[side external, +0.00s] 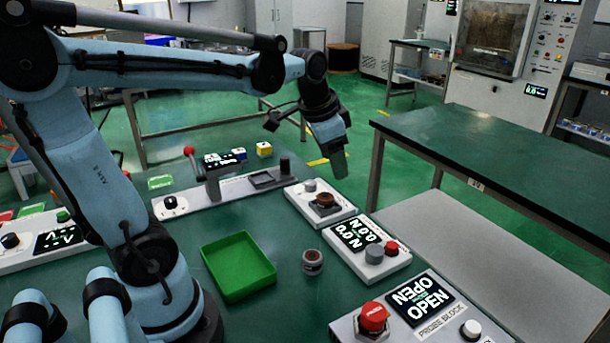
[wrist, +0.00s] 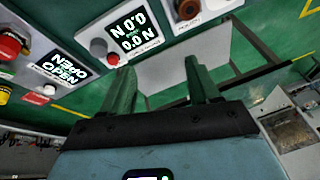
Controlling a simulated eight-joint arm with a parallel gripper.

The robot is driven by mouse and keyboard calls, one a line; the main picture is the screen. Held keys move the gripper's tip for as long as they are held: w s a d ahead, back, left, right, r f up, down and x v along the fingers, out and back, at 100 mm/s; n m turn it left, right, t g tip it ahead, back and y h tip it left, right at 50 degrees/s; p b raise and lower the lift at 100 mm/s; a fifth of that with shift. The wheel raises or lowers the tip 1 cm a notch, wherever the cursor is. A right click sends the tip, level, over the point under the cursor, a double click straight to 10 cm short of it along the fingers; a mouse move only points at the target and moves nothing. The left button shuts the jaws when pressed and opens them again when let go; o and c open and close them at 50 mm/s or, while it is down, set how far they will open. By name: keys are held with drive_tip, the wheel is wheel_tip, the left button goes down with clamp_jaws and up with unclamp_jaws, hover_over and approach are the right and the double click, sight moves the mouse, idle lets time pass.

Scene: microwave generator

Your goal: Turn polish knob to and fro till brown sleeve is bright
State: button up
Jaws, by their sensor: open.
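A brown ring-like piece (side external: 325,200), which looks like the brown sleeve, sits on a dark mount on a small white block behind the force readout. It also shows at the top edge of the wrist view (wrist: 187,9). A grey knob (side external: 310,186) stands beside it on the same block; its label is unreadable, so I cannot tell whether it is the polish knob. A loose grey cylinder with a brown top (side external: 312,261) stands on the bench. My gripper (wrist: 158,80) is open and empty, above and behind the block in the side view (side external: 338,165).
A white box (side external: 340,262) with a 0.0 N display has grey and red knobs. A probe block (side external: 430,335) reading OPEN has a red button. A green tray (side external: 238,287) and a red-levered fixture (side external: 225,195) lie left. A second table stands right.

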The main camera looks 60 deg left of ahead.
drive_tip(key=w+a+m+g, duration=0.2)
drive_tip(key=w+a, duration=0.2)
drive_tip(key=a, duration=0.6)
drive_tip(key=m+g+h, duration=0.1)
drive_tip(key=m+g, duration=0.1)
hover_over(312, 182)
wheel_tip(312, 182, down, 3)
wheel_tip(312, 182, down, 12)
drive_tip(key=shift+s+f, duration=0.1)
drive_tip(key=shift+f, duration=0.1)
drive_tip(key=c, duration=1)
drive_tip(key=shift+c, duration=0.2)
drive_tip(key=shift+n, duration=0.4)
